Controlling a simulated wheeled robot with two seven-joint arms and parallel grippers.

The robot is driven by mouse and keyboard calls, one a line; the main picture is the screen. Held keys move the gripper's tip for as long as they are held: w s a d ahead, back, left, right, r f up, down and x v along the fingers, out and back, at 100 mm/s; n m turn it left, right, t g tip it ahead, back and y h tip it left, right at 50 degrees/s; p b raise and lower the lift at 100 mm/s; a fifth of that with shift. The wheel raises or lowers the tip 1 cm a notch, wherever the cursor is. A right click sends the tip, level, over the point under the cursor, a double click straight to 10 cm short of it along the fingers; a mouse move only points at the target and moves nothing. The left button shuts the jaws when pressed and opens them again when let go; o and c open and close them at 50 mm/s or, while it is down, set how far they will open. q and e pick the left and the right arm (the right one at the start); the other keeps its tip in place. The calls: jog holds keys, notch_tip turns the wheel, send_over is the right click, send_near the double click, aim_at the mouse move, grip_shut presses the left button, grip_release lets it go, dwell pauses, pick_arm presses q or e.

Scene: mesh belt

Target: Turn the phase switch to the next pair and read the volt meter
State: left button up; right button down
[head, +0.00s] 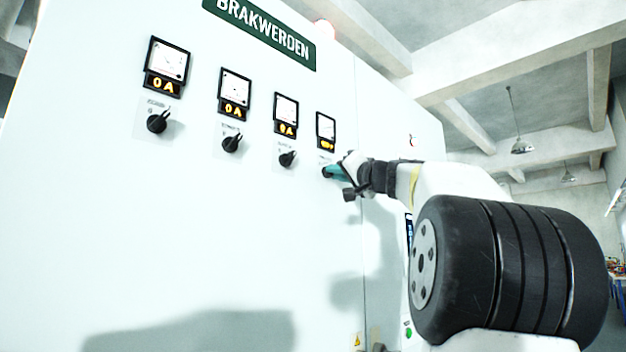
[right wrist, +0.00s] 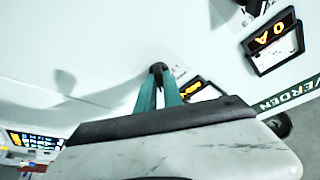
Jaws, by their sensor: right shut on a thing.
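A white cabinet front (head: 230,260) carries a row of square dial meters with amber digit displays, each above a black rotary switch. The rightmost meter (head: 326,127) has a display too small to read; the other displays show 0 A. My right gripper (head: 334,172), with teal fingers, is shut on the rightmost switch (head: 325,174), below that meter. In the right wrist view, the fingers (right wrist: 158,88) close around the dark knob (right wrist: 158,68), and the gripper body partly hides a lit display (right wrist: 192,88). The knob's pointer position is hidden. My left gripper is not in view.
To the left are further switches (head: 287,160), (head: 232,143) and (head: 157,122). A green BRAKWERDEN sign (head: 262,32) is above, and a reddish lamp (head: 325,30) is on top. A green button (head: 408,332) is low on the right. The cabinet front below the switches is bare.

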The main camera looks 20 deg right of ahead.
jog(key=shift+m+h, duration=0.4)
jog(key=shift+m, duration=0.4)
jog(key=shift+g, duration=0.3)
jog(key=c, duration=1.5)
grip_release()
jog(key=v, duration=0.7)
jog(key=shift+s+f, duration=0.1)
jog(key=shift+s, duration=0.3)
